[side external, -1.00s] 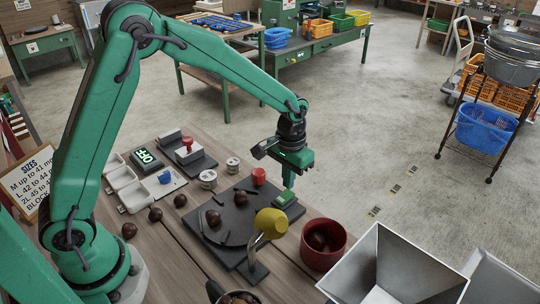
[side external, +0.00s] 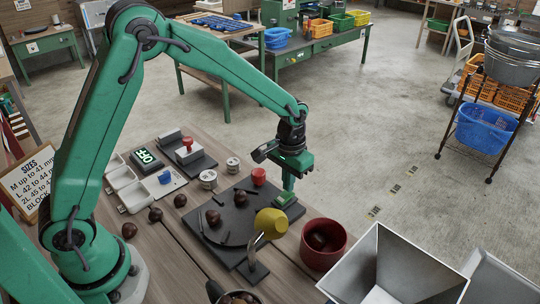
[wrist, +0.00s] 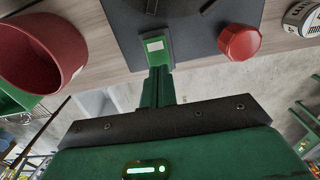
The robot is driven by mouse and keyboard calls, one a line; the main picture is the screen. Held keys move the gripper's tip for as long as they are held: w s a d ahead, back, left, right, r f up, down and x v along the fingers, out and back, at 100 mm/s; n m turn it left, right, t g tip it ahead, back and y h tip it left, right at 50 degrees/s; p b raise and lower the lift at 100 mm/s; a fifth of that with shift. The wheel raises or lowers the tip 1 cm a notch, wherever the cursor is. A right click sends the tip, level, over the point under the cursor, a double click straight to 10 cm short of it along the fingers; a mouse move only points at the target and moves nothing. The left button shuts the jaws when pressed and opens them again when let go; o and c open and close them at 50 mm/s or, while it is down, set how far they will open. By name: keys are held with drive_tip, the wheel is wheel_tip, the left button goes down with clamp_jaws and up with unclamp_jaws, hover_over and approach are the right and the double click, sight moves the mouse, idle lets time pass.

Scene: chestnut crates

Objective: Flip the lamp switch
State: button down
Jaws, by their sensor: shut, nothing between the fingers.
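A yellow lamp head (side external: 271,222) on a bent grey stand tilts over the dark board's near edge in the side view. Whether it is lit I cannot tell. A small green block (side external: 284,198), apparently the lamp switch, sits at the board's right edge. In the wrist view the green block (wrist: 158,52) has a white patch on its top. My gripper (side external: 289,187) points down, shut and empty, with its tip at the block. In the wrist view my fingertips (wrist: 160,72) overlap the block's near end; whether they touch is unclear.
A red pot (side external: 323,244) stands right of the board, and a grey metal hopper (side external: 395,265) stands beyond it. A red knob (side external: 259,176) and several chestnuts are on or around the dark board (side external: 238,196). A lit display (side external: 146,157) stands at the back left.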

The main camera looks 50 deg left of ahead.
sight(286, 193)
drive_tip(key=shift+f, duration=0.8)
idle(0.8)
drive_tip(key=shift+r, duration=3.55)
drive_tip(key=s+a+r+t, duration=0.3)
drive_tip(key=s+a+r, duration=0.3)
drive_tip(key=s+r, duration=0.45)
drive_tip(key=s+a+r+t, duration=0.1)
drive_tip(key=s, duration=0.5)
drive_tip(key=s+a+r+t, duration=0.1)
drive_tip(key=s+a+r, duration=0.1)
drive_tip(key=s, duration=0.4)
drive_tip(key=shift+s+a+t, duration=0.25)
drive_tip(key=shift+t, duration=0.05)
